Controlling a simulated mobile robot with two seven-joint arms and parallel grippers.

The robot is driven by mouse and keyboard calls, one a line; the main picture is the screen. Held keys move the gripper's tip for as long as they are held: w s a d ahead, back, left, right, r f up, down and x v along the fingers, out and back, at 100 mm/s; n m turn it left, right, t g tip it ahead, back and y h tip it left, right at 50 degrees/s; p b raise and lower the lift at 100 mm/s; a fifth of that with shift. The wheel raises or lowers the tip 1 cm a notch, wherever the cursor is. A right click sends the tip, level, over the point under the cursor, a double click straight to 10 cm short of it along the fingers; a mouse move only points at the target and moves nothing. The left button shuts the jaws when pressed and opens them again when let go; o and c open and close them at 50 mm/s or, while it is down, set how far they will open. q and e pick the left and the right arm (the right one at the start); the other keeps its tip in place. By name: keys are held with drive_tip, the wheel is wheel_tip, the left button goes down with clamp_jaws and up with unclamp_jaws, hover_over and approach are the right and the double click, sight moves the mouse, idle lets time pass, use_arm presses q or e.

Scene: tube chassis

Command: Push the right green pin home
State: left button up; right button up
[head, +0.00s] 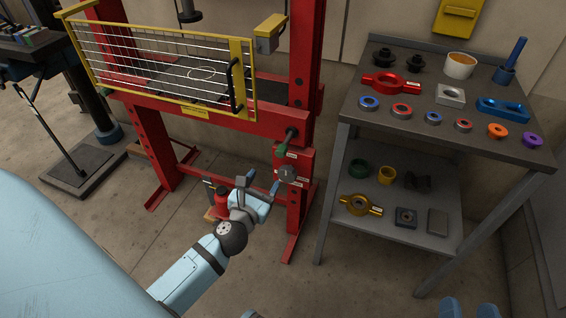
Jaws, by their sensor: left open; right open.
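The right green pin (281,150) shows as a small green piece at the front of the red press frame's right post, beside a dark rod end (291,135). How deep it sits is too small to tell. My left gripper (262,182) is open and empty, below and a little left of the pin and apart from it.
The red press frame (210,118) carries a yellow wire guard (165,60). A red box with a dark knob (288,173) is below the pin. A red bottle jack (220,203) stands behind my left gripper. A grey parts table (460,125) stands right; the floor between is clear.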

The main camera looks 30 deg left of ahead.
sight(279, 155)
use_arm(q)
drive_tip(key=b+x, duration=0.1)
drive_tip(key=x, duration=1.1)
drive_tip(key=shift+w+a+f, duration=0.1)
drive_tip(key=shift+w, duration=0.15)
drive_tip(key=shift+w+a, duration=0.1)
drive_tip(key=shift+w, duration=0.55)
use_arm(e)
drive_tip(key=r, duration=0.1)
drive_tip(key=a+r+t+y, duration=0.1)
drive_tip(key=r, duration=0.1)
drive_tip(key=shift+s, duration=0.15)
drive_tip(key=shift+t, duration=0.3)
use_arm(q)
drive_tip(key=shift+c, duration=0.3)
